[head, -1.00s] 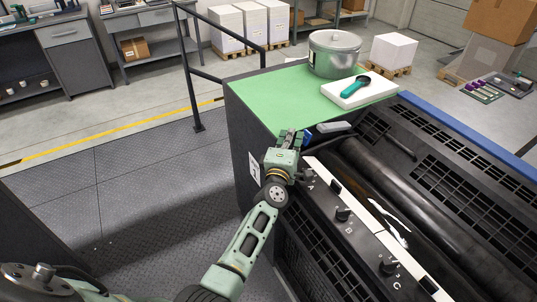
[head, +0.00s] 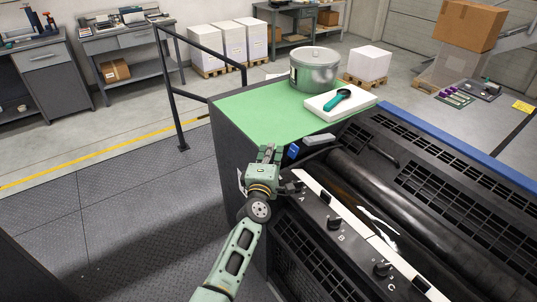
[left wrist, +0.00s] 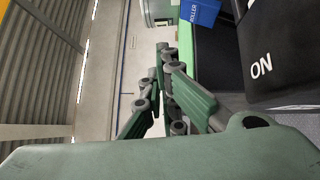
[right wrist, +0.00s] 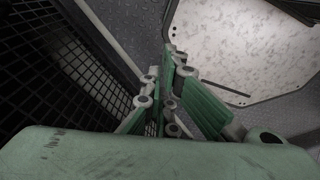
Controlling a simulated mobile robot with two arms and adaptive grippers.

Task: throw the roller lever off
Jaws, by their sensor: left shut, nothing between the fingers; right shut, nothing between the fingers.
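A blue piece (head: 293,151) stands at the near corner of the press, beside a grey bar (head: 318,139) that seems to be the lever's handle. In the left wrist view the blue piece (left wrist: 200,10) reads "ROLLER", and a dark block (left wrist: 265,40) marked "ON" is at the right. My left gripper (head: 268,152) is shut and empty, just left of the blue piece with a small gap. Its closed fingers (left wrist: 165,55) show in the left wrist view. My right gripper (right wrist: 172,55) is shut and empty, seen only in the right wrist view, away from the lever.
The green top (head: 245,112) holds a metal pot (head: 314,72) and a white block (head: 325,103) with a teal-handled tool (head: 338,99). Dark rollers (head: 385,185) and knobs marked A, B, C lie right. A black railing (head: 174,95) stands left; floor there is clear.

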